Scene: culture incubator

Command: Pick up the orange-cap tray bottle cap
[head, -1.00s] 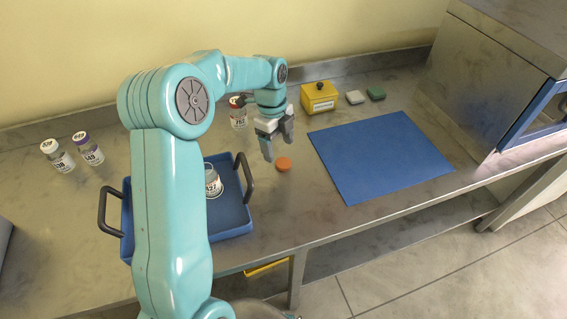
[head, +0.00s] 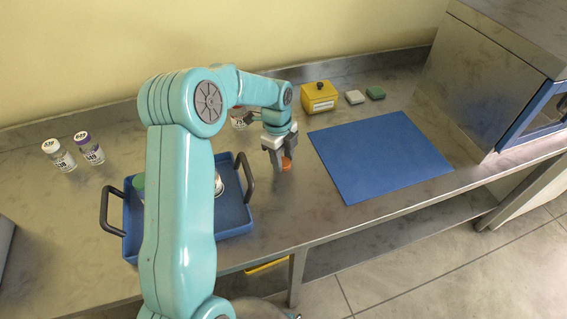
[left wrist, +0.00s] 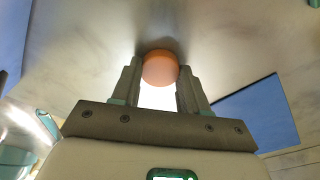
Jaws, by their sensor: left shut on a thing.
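The orange cap (head: 287,164) is between the fingers of my left gripper (head: 281,162), at the steel bench top beside the blue mat. In the left wrist view the orange cap (left wrist: 160,67) sits between the two fingertips (left wrist: 159,75), which are shut on it. Whether it still touches the bench I cannot tell. A bottle (head: 218,184) stands in the blue tray (head: 236,218), mostly hidden behind my left arm. My right gripper is not in view.
A blue mat (head: 380,157) lies right of the gripper. A yellow box (head: 319,98), a white block (head: 355,97) and a green block (head: 375,93) stand behind it. Two bottles, white-capped (head: 60,156) and purple-capped (head: 90,149), stand at left. Another bottle (head: 238,118) stands behind my arm.

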